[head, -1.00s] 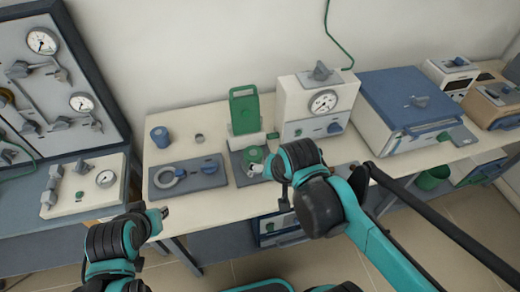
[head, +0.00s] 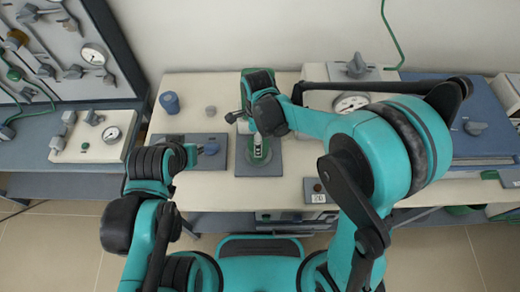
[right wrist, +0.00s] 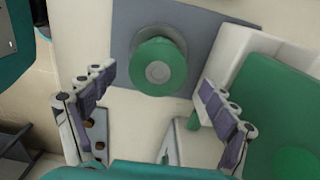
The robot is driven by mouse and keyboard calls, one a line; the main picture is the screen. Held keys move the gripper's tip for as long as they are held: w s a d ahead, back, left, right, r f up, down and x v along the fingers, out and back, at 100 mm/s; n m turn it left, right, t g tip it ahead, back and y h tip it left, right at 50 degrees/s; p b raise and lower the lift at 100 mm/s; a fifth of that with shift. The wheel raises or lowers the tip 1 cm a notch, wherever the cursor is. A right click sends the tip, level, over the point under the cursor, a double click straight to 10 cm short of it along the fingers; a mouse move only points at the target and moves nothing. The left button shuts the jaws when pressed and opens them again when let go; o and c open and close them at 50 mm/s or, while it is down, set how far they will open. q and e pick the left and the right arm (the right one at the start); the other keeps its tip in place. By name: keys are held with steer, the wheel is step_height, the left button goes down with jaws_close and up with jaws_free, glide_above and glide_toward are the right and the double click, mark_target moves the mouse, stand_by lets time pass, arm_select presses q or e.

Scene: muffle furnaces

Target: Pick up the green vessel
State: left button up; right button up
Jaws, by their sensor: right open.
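A round green vessel (head: 258,149) sits on a grey plate (head: 243,168) on the bench, partly covered in the head view by a small pale part that I cannot identify. In the right wrist view the vessel (right wrist: 165,88) shows as a green disc with a grey centre, on its grey plate (right wrist: 205,22). My right gripper (right wrist: 157,80) is open, its two fingers apart on either side below the vessel in that picture, with nothing between them. In the head view its forearm reaches in above the bench. My left gripper (head: 191,155) is by the knobbed plate; its jaws are unclear.
A taller green object (head: 257,74) stands behind, mostly hidden by my right arm. A blue-topped furnace (head: 475,127) stands right.

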mark_target(258, 159)
step_height(258, 159, down, 5)
steer(key=shift+f+b, duration=0.1)
steer(key=shift+b, duration=1)
steer(key=shift+s, duration=0.1)
steer(key=c, duration=1.7)
